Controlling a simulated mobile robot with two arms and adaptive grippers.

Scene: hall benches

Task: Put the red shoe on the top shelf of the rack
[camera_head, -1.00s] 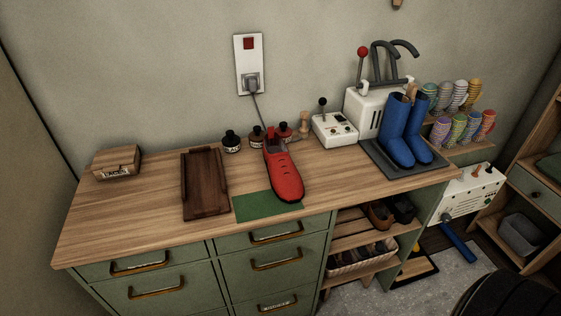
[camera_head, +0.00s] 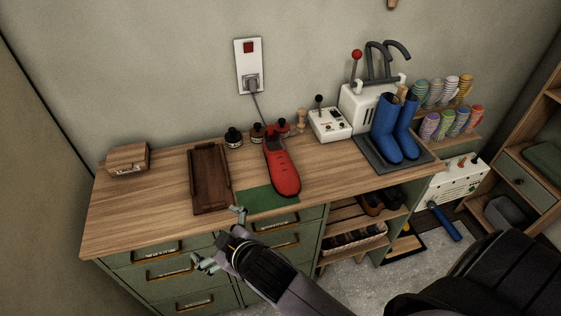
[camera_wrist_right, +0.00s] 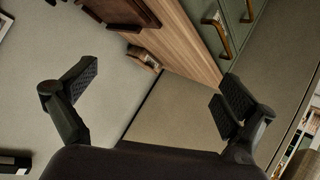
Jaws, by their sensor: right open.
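The red shoe (camera_head: 284,174) lies on the wooden bench top, its toe towards the front edge and partly over a green mat (camera_head: 262,200). The rack (camera_head: 342,215) seems to be the open slatted shelving under the bench's right half. Its top shelf holds brown and dark shoes (camera_head: 371,204) at the right, with bare slats at the left. My right gripper (camera_head: 219,238) is open and empty in front of the drawers, left of and nearer than the shoe. Its spread fingers also show in the right wrist view (camera_wrist_right: 160,95), where the shoe is not seen. My left gripper is not in view.
A dark wooden tray (camera_head: 209,180) lies left of the shoe. Small dark jars (camera_head: 234,137) stand behind it. Blue boots (camera_head: 391,130) and a white control box (camera_head: 330,124) stand at the right. A basket (camera_head: 355,237) sits on the lower shelf.

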